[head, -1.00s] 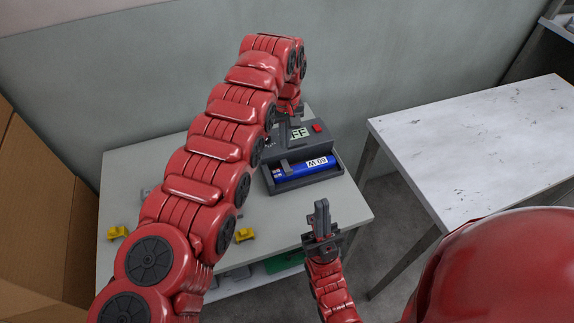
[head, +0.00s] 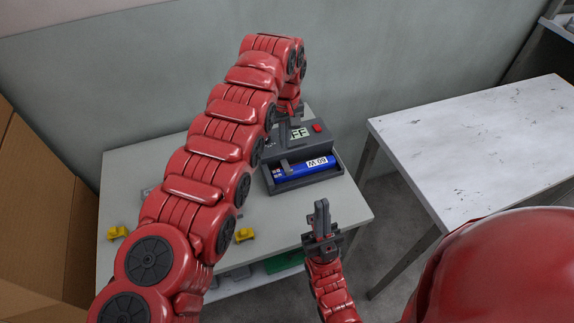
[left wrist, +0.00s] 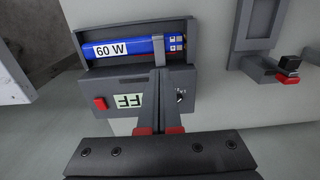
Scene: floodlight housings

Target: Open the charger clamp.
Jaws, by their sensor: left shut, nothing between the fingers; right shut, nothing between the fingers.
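The charger (head: 338,150) is a dark grey box on the light table, with a blue 60 W battery (head: 318,164) lying in its front tray. The clamp (left wrist: 176,50) is a grey bar across the battery's terminal end in the left wrist view; it appears closed over it. My left gripper (head: 284,146) is shut and empty over the charger. In the left wrist view its fingers (left wrist: 162,72) reach to beside the clamp; I cannot tell whether they touch it.
The charger has a red button (left wrist: 100,103) and a display (left wrist: 128,100) reading "FF", partly hidden. Yellow parts (head: 118,232) lie on the table (head: 345,205). A bare white table (head: 480,140) stands right, a cardboard box (head: 50,190) left. My left arm hides much of the table.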

